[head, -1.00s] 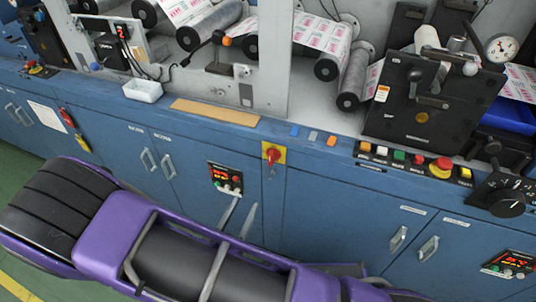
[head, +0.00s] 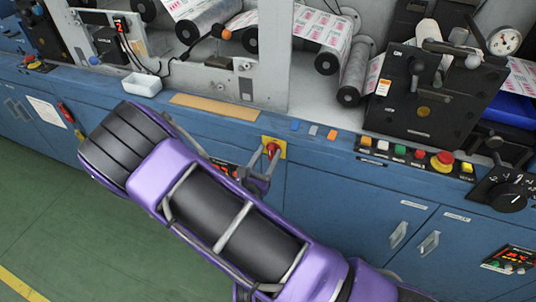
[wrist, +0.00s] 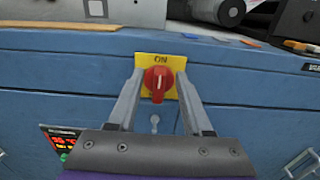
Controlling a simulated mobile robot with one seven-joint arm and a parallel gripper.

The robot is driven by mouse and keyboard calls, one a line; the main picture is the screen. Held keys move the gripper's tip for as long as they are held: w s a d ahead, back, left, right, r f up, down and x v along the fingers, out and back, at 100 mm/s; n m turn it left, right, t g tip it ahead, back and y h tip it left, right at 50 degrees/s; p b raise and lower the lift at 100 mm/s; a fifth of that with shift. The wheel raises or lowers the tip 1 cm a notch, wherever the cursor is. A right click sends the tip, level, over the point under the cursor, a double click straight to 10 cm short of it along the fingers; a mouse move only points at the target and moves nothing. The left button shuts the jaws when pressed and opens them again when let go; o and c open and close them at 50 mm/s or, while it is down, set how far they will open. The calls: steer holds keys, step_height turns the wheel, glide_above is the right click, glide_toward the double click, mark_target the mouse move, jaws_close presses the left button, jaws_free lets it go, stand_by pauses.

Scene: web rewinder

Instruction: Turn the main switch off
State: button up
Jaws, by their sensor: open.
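The main switch is a red rotary knob (wrist: 158,82) on a yellow plate (wrist: 156,60) marked "ON", on the blue cabinet front. Its handle points straight down in the wrist view. In the head view the red knob (head: 271,149) shows at the centre, with its lower part partly covered by my gripper. My gripper (wrist: 157,76) is open, with one finger on each side of the knob. The fingertips overlap the plate's left and right edges in the picture. I cannot tell whether they touch the knob.
A button row (head: 415,157) with a red emergency button (head: 442,160) lies to the right. A display panel (wrist: 62,140) sits low left of the switch in the wrist view, partly hidden by my gripper. Cabinet handles (head: 398,234) stick out at right. Green floor lies at lower left.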

steer(key=shift+w, duration=0.2)
steer(key=shift+c, duration=0.2)
jaws_close()
